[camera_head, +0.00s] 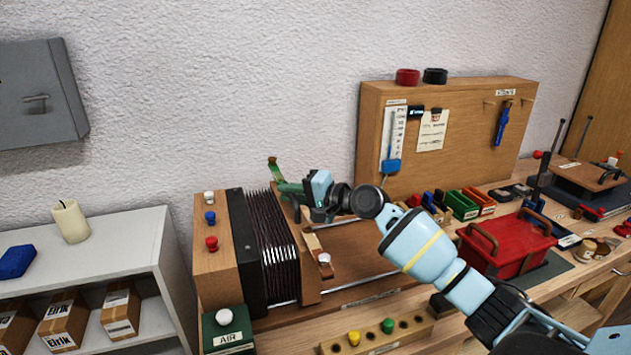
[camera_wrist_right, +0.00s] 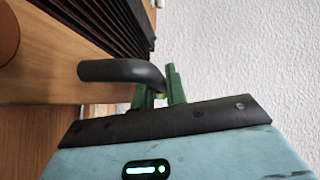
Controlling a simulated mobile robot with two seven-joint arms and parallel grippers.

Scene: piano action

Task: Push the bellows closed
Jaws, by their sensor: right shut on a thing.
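The bellows (camera_head: 272,245) are black and pleated, standing between a wooden end block (camera_head: 213,262) on the left and a wooden moving board (camera_head: 308,268) on the right. The pleats are spread apart, over metal rods. My right gripper (camera_head: 287,188) is at the top of the moving board, its arm coming in from the right. In the right wrist view its green fingers (camera_wrist_right: 160,90) are shut on a dark curved handle (camera_wrist_right: 122,70); the pleats (camera_wrist_right: 105,25) show behind it. The exact grip is partly hidden. My left gripper is not in view.
A green AIR box (camera_head: 228,335) with a white knob stands at the front left. A wooden peg block (camera_head: 375,338) lies in front. A red box (camera_head: 505,245) and small bins (camera_head: 462,205) are to the right.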

